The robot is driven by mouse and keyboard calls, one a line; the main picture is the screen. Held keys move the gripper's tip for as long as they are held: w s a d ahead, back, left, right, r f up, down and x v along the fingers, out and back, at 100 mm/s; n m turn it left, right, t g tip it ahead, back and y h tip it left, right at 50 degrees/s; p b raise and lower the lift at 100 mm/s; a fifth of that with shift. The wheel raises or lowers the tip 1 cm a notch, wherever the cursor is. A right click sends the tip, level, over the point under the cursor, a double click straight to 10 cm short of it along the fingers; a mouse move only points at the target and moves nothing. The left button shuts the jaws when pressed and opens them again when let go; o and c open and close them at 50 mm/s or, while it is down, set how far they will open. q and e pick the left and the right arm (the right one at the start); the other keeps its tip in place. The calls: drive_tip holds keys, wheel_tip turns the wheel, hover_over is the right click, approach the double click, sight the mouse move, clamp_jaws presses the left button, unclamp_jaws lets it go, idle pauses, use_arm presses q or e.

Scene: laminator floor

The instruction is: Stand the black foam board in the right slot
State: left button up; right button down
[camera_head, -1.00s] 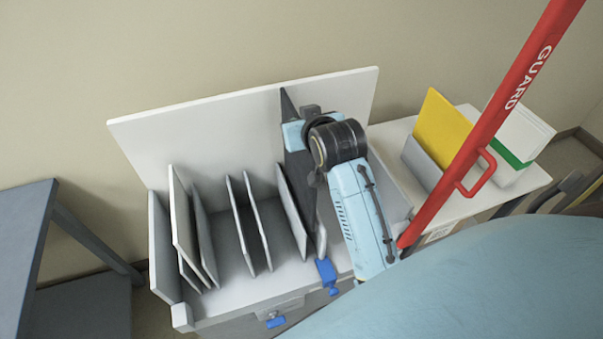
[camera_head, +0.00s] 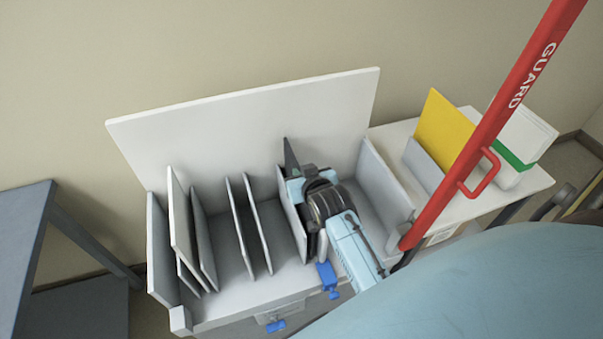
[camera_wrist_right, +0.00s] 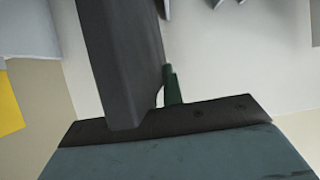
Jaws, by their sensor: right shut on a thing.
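The black foam board (camera_head: 290,160) shows only as a dark upper corner in the head view, with the rest hidden behind my right gripper and wrist. It is upright and low in the slotted rack (camera_head: 225,310), close along the last divider (camera_head: 289,205), at the left side of the wide right slot (camera_head: 365,215). I cannot tell whether its lower edge touches the rack floor. My right gripper (camera_head: 306,182) is shut on the board. In the right wrist view, a dark slab stands close to the camera, and I cannot tell board from finger. My left gripper is not in view.
Several thin grey panels (camera_head: 240,225) divide the rack to the left. A tall white back panel (camera_head: 250,120) stands behind. A red GUARD bar (camera_head: 500,110) slants close on the right. Blue clamps (camera_head: 327,277) sit at the front edge. A side table (camera_head: 480,200) holds yellow and white boards.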

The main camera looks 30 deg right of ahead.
drive_tip(key=c, duration=1.5)
unclamp_jaws()
drive_tip(key=shift+f, duration=0.1)
drive_tip(key=shift+c, duration=0.2)
drive_tip(key=shift+s+r, duration=0.1)
drive_tip(key=shift+r, duration=0.15)
drive_tip(key=v, duration=1.1)
drive_tip(key=shift+s, duration=0.35)
drive_tip(key=shift+a, duration=0.1)
